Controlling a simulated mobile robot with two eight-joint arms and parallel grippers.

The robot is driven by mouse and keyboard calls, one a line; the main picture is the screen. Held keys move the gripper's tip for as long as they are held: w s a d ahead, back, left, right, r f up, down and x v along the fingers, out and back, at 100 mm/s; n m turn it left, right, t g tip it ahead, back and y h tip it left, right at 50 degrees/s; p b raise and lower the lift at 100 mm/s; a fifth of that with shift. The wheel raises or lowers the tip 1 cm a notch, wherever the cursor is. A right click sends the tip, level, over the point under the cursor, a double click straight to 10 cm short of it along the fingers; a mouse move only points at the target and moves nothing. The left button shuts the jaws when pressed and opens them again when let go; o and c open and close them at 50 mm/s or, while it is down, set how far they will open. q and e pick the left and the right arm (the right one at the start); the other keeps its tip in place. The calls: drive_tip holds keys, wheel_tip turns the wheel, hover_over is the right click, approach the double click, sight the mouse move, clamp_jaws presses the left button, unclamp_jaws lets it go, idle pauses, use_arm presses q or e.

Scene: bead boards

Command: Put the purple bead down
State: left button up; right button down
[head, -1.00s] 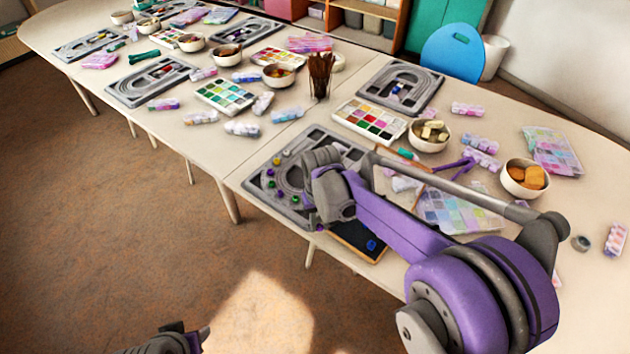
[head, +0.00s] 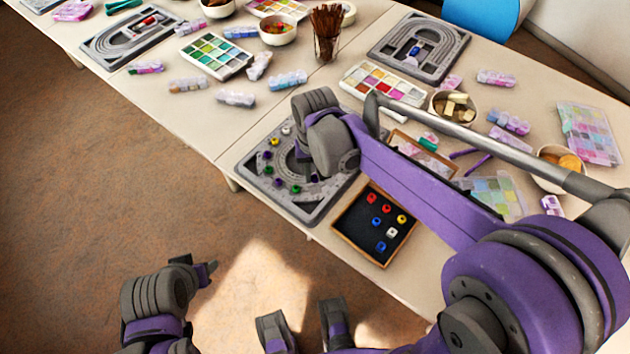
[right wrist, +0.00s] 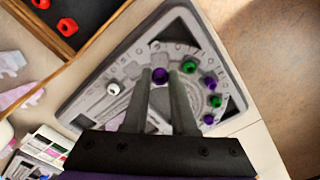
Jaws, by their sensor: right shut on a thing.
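The purple bead (right wrist: 160,76) is between the fingertips of my right gripper (right wrist: 162,78) in the right wrist view. The gripper is shut on it, over the grey bead board (right wrist: 90,106). I cannot tell whether the bead touches the board. In the head view my right wrist covers part of the board (head: 303,210), and its fingertips and held bead are hidden. Other beads sit on the board: a white one (right wrist: 113,89), green ones (right wrist: 190,67) and purple ones (right wrist: 210,83). My left arm (head: 155,298) shows at the lower left; its jaw state is unclear.
A wooden-framed black tray (head: 349,236) with several loose beads lies beside the board, near the table edge. A bowl (head: 454,105), palettes (head: 384,83) and another grey board (head: 418,48) stand behind. Floor lies open at the left.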

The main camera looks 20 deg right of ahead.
sight(315, 190)
drive_tip(key=shift+w+f+b, duration=0.1)
drive_tip(key=shift+f+b, duration=0.2)
drive_tip(key=shift+f, duration=1.95)
drive_tip(key=shift+f, duration=0.3)
drive_tip(key=c, duration=0.7)
unclamp_jaws()
drive_tip(key=shift+r, duration=0.1)
drive_tip(key=shift+r, duration=0.2)
wheel_tip(315, 190, up, 12)
drive_tip(key=p, duration=0.2)
drive_tip(key=s+d+f+t, duration=0.1)
drive_tip(key=s+d+f, duration=0.1)
drive_tip(key=s, duration=0.3)
drive_tip(key=s+d+f+n+t, duration=0.1)
drive_tip(key=s+d+f+t, duration=0.1)
drive_tip(key=s, duration=0.3)
drive_tip(key=s+d+f+t, duration=0.2)
drive_tip(key=s, duration=0.3)
drive_tip(key=shift+s+d+f+n, duration=0.3)
drive_tip(key=shift+s+d, duration=0.05)
